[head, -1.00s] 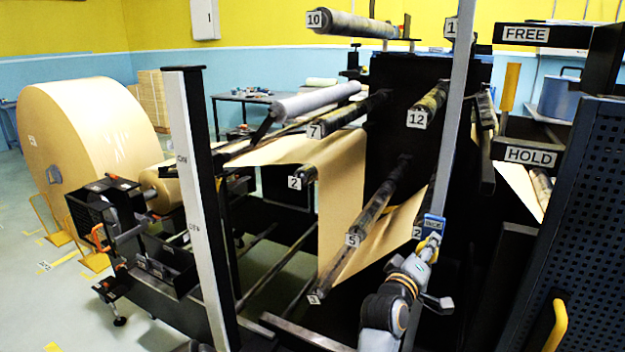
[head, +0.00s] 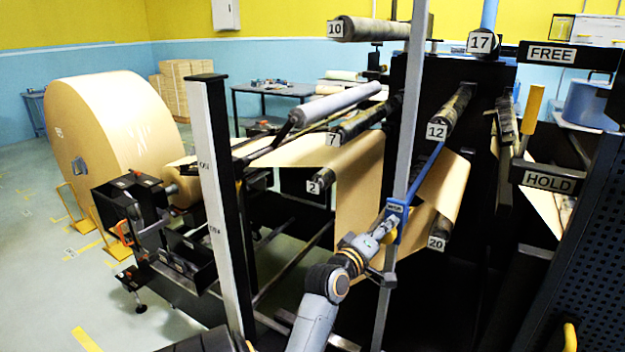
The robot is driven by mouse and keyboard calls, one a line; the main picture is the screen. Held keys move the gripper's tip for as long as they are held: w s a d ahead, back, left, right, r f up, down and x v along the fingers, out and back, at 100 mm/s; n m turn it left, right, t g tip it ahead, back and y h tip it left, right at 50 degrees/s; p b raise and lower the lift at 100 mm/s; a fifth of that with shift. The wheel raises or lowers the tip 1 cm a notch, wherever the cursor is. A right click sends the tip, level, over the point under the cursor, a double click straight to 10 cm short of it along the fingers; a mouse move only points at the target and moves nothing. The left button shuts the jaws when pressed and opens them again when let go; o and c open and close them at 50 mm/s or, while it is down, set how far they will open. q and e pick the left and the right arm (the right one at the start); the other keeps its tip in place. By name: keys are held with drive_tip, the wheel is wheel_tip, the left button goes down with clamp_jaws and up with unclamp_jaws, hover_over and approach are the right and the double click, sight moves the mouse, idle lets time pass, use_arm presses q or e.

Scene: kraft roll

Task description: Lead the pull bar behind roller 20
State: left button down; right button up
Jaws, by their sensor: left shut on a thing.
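The pull bar is a thin blue bar (head: 428,165) that slants up and away from a blue end block behind the grey upright. My left gripper (head: 391,225) is shut on the bar's near end, close to the upright. Tan kraft web (head: 446,187) shows just right of the bar. Roller 20 (head: 437,243) is low and to the right of the gripper; its tagged end shows, and most of its length is dark or hidden. I cannot tell how the web passes it. My right gripper is not in view.
Roller 12 (head: 437,131) is above the bar, and roller 17 (head: 481,42) is higher. Rollers 2 (head: 314,187) and 7 (head: 332,139) lie left. The grey upright (head: 409,130) stands close to my gripper. HOLD (head: 548,181) and FREE (head: 552,54) signs are at right.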

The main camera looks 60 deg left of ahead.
use_arm(q)
drive_tip(key=s+a+r, duration=0.4)
drive_tip(key=s+a, duration=0.1)
drive_tip(key=a, duration=0.3)
drive_tip(key=s+a+r, duration=0.3)
drive_tip(key=s+a, duration=0.2)
drive_tip(key=a, duration=0.3)
drive_tip(key=shift+s+a+r+b, duration=0.2)
drive_tip(key=shift+a+r+b, duration=0.15)
drive_tip(key=shift+a+b, duration=0.1)
drive_tip(key=s+a+r, duration=0.2)
drive_tip(key=a, duration=0.1)
drive_tip(key=shift+r, duration=0.2)
